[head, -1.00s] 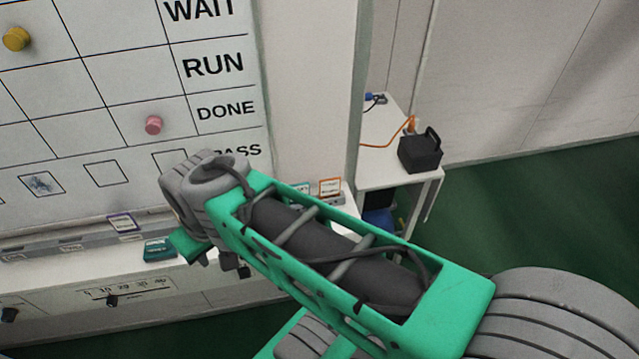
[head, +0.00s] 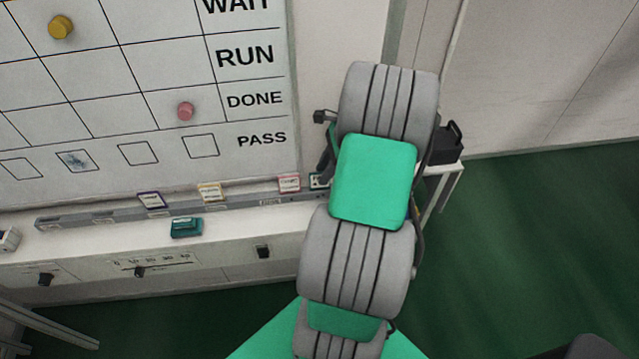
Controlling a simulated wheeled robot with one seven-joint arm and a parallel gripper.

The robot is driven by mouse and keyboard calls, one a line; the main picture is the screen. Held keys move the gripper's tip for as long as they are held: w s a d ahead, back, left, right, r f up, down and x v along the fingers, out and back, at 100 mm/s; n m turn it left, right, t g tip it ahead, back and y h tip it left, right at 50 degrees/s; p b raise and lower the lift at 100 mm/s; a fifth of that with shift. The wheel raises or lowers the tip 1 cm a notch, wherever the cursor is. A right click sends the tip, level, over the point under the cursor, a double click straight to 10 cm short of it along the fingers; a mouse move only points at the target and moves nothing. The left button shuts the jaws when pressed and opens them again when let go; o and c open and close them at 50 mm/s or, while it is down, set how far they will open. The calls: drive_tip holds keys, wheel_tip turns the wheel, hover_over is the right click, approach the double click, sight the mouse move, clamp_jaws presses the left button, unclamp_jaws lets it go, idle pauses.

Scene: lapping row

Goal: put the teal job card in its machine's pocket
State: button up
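A card with a dark or teal edge (head: 318,181) shows at the right end of the visible rail, partly covered by my arm; it looks like the teal job card, but its print is too small to read. My gripper is mostly hidden behind my grey and green arm. Only a dark part (head: 326,165) shows at the arm's left edge, just above that card. I cannot see the fingertips, whether they touch the card, or whether they hold anything.
A grey rail (head: 100,218) on the white ledge holds purple-edged (head: 151,200), yellow-edged (head: 211,192) and pink-edged (head: 289,184) cards. A teal block (head: 186,228) lies in front. The whiteboard (head: 150,75) stands behind. A black box (head: 448,145) is on a side table at right.

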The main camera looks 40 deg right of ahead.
drive_tip(key=x, duration=0.3)
drive_tip(key=shift+f, duration=0.3)
clamp_jaws()
